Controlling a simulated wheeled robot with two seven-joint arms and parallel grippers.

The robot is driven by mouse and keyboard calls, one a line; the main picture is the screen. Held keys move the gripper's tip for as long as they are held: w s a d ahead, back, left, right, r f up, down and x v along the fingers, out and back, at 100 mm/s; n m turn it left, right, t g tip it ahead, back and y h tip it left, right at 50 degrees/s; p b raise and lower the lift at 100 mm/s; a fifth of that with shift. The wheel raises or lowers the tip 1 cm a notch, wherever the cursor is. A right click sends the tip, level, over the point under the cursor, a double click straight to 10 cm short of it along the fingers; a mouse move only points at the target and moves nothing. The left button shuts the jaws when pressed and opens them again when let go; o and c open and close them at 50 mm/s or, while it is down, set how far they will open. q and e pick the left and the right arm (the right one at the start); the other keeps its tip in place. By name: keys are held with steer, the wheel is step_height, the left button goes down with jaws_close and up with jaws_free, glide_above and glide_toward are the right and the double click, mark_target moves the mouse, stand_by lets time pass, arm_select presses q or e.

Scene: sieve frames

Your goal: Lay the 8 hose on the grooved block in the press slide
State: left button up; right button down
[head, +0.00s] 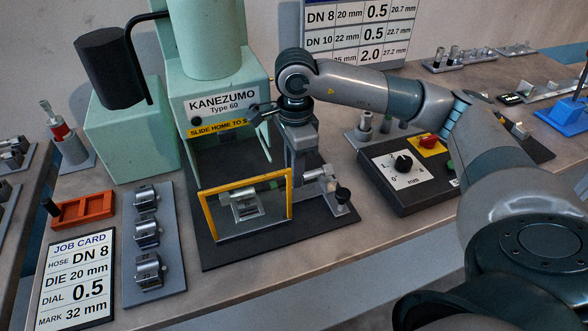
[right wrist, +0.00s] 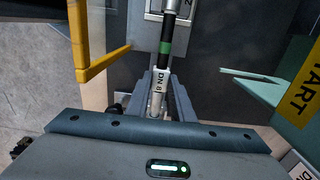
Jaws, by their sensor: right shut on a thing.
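My right gripper (head: 302,172) is shut on the 8 hose (head: 266,187), to the right of the yellow-framed guard of the press. In the right wrist view the fingers (right wrist: 162,100) clasp the hose (right wrist: 166,46) at its white DN 8 tag. Its black length has a green band and a silver end pointing away from me. The grooved block (head: 247,209) is seen through the yellow frame, in the press slide. The hose's far end lies over the block in the picture; I cannot tell whether it touches. My left gripper is not in view.
The yellow frame (head: 203,219) stands close to my right gripper. The green press (head: 215,100) rises behind. A dial box (head: 395,170) is to the right. A rack of dies (head: 130,235), an orange tray (head: 85,209) and the job card (head: 75,280) lie left.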

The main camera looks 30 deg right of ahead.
steer(key=shift+d+f+b, duration=0.3)
steer(key=shift+f+b, duration=0.25)
